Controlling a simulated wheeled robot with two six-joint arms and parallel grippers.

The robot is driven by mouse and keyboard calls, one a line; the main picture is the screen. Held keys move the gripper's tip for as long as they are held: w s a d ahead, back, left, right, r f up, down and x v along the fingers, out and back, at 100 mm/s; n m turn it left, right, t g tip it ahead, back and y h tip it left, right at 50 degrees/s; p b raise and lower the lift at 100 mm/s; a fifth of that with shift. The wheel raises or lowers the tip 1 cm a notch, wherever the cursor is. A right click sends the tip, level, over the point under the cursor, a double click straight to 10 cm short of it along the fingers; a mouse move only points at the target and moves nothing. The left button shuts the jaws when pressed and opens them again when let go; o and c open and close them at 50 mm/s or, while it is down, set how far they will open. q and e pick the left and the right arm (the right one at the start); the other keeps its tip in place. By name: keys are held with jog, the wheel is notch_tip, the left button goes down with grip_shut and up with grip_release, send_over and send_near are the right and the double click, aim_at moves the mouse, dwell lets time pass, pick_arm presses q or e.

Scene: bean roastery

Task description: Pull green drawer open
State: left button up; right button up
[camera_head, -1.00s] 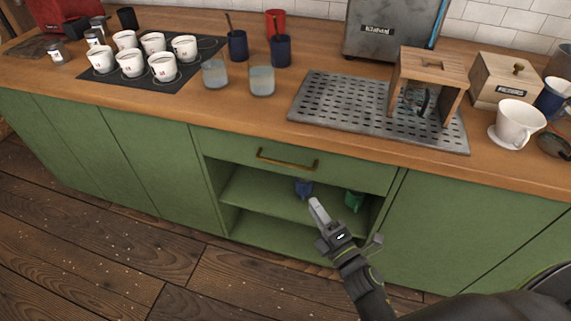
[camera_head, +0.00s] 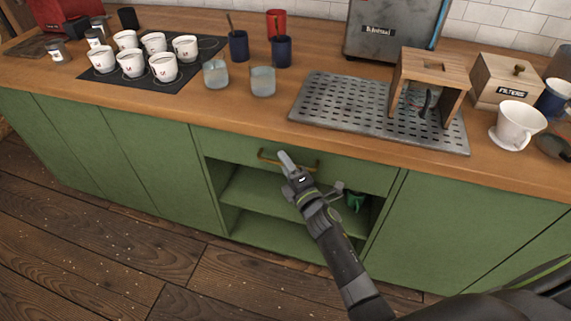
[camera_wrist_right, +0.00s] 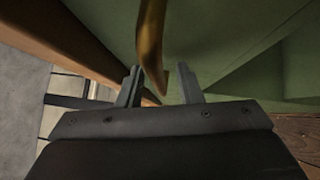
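The green drawer (camera_head: 226,146) sits under the wooden counter and is closed, its front flush with the cabinet. Its brass bar handle (camera_head: 268,157) is partly hidden by my right gripper (camera_head: 311,174), which is at the handle's right part. In the right wrist view, the right gripper (camera_wrist_right: 160,84) is open, with a finger on either side of the handle (camera_wrist_right: 151,45). The handle runs into the gap between the fingertips, and I cannot tell whether either finger touches it. My left gripper is not in view.
An open shelf below the drawer holds a green item (camera_head: 354,200). The counter (camera_head: 245,115) above carries cups, glasses, a perforated metal tray (camera_head: 345,108) and a wooden stand (camera_head: 398,70). The floor (camera_head: 130,255) in front is clear at the left.

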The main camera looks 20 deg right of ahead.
jog(key=shift+w, duration=0.1)
grip_shut()
dwell(0.3)
